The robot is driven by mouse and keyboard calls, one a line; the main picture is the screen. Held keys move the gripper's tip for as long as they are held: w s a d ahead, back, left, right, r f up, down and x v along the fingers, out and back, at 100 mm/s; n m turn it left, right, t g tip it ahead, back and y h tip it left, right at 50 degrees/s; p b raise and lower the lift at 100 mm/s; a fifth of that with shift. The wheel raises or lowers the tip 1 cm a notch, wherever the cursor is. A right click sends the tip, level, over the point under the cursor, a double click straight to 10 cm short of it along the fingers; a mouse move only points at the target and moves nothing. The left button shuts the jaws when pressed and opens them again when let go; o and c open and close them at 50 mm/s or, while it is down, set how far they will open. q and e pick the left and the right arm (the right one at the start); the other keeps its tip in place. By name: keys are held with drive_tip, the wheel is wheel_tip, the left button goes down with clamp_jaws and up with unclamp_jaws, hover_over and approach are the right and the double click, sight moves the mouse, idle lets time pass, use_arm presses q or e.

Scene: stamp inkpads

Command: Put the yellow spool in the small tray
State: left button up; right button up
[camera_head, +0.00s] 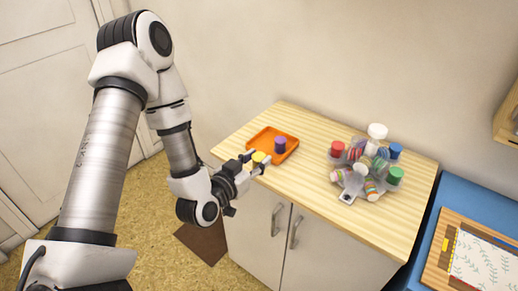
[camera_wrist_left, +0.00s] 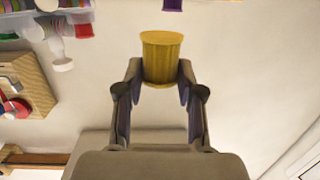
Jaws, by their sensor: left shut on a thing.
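The yellow spool (camera_head: 259,157) is between the fingertips of my left gripper (camera_head: 257,162), near the front edge of the small orange tray (camera_head: 291,151). In the left wrist view the yellow spool (camera_wrist_left: 162,58) is gripped between both fingers of my left gripper (camera_wrist_left: 161,78). A purple spool (camera_head: 280,144) stands in the tray. From these views I cannot tell whether the yellow spool is over the tray or just in front of it. My right gripper is not in view.
A clear rack (camera_head: 361,182) holds several coloured spools at the right of the wooden cabinet top (camera_head: 320,125). A white spool (camera_head: 377,131) stands at its back. A blue table (camera_head: 470,202) with a framed board (camera_head: 450,245) is at far right. The wood between tray and rack is clear.

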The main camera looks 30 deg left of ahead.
use_arm(q)
drive_tip(key=shift+w+a+f+b, duration=0.5)
drive_tip(key=shift+f+b, duration=0.25)
drive_tip(key=shift+b, duration=0.25)
drive_tip(key=shift+w+a+r+p, duration=0.3)
drive_tip(key=shift+w+p, duration=0.2)
drive_tip(key=shift+p, duration=0.1)
drive_tip(key=shift+w+a+r+p, duration=0.3)
drive_tip(key=shift+w+p, duration=0.2)
drive_tip(key=shift+p, duration=0.1)
drive_tip(key=w+a, duration=0.2)
drive_tip(key=w, duration=0.1)
drive_tip(key=w+a+f, duration=0.1)
drive_tip(key=w, duration=0.2)
drive_tip(key=w+a+p, duration=0.1)
drive_tip(key=w+a, duration=0.1)
drive_tip(key=w, duration=0.1)
drive_tip(key=shift+w+a+f, duration=0.15)
drive_tip(key=shift+w+a, duration=0.15)
drive_tip(key=shift+a, duration=0.05)
drive_tip(key=f, duration=0.3)
drive_tip(key=shift+s+d+f, duration=0.1)
drive_tip(key=shift+s+f, duration=0.05)
drive_tip(key=shift+s, duration=0.05)
drive_tip(key=shift+w+f, duration=0.1)
drive_tip(key=shift+f, duration=0.1)
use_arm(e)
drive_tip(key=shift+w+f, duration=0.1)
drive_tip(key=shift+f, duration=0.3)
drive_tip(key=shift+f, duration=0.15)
